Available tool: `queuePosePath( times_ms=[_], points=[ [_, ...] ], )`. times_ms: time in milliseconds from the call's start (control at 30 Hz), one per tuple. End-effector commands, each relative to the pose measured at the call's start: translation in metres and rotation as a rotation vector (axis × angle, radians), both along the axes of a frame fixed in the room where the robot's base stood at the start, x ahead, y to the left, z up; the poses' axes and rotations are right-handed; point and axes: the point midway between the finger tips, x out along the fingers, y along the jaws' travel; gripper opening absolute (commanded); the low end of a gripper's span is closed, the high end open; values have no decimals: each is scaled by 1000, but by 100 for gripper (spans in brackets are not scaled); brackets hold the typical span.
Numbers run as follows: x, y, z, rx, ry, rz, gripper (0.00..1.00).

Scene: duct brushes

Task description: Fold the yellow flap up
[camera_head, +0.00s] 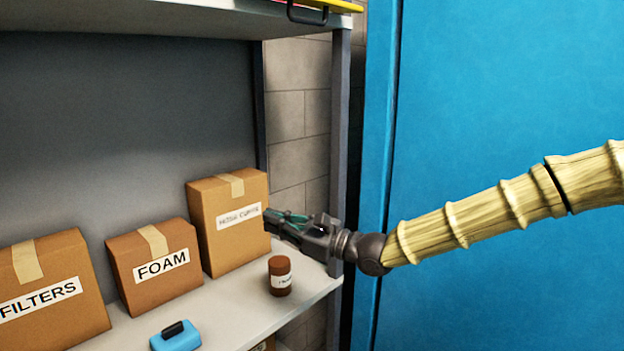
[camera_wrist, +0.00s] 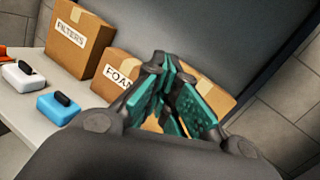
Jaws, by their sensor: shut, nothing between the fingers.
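A thin yellow edge (camera_head: 335,5) shows at the top of the head view, on the upper shelf above a black handle. Most of it is cut off by the frame, and I cannot tell whether it is the flap. My gripper (camera_head: 272,218) is well below it, beside the right edge of the tall cardboard box (camera_head: 230,235). Its fingers are together and empty. I cannot tell whether they touch the box. In the wrist view the teal finger pads of my gripper (camera_wrist: 160,62) meet in front of the boxes. No yellow flap shows there.
The lower shelf (camera_head: 240,320) holds the FOAM box (camera_head: 150,285), the FILTERS box (camera_head: 55,310), a brown jar (camera_head: 280,280) and a blue case (camera_head: 175,338). A white case (camera_wrist: 22,75) shows in the wrist view. A grey post (camera_head: 340,120) and blue panel (camera_head: 500,100) stand right.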

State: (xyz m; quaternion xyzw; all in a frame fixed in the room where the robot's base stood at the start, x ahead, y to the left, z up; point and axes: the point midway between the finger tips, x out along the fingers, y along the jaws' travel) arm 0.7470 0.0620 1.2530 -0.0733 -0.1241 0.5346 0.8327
Motion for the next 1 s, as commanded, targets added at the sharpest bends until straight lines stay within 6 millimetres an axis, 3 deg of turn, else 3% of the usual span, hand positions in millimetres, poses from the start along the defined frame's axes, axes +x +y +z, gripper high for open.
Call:
queuePosePath(
  times_ms=[33,200,300,400,500,633,1000],
  points=[
    [12,-10,45,82,-22,-37,0],
    [38,-53,174,352,-80,-151,0],
    [45,-79,230,477,-108,-201,0],
    [48,-99,265,564,-125,-235,0],
    [49,-109,283,609,-135,-253,0],
    [51,-110,293,623,-139,-259,0],
    [79,-81,329,619,-138,-258,0]
  ],
)
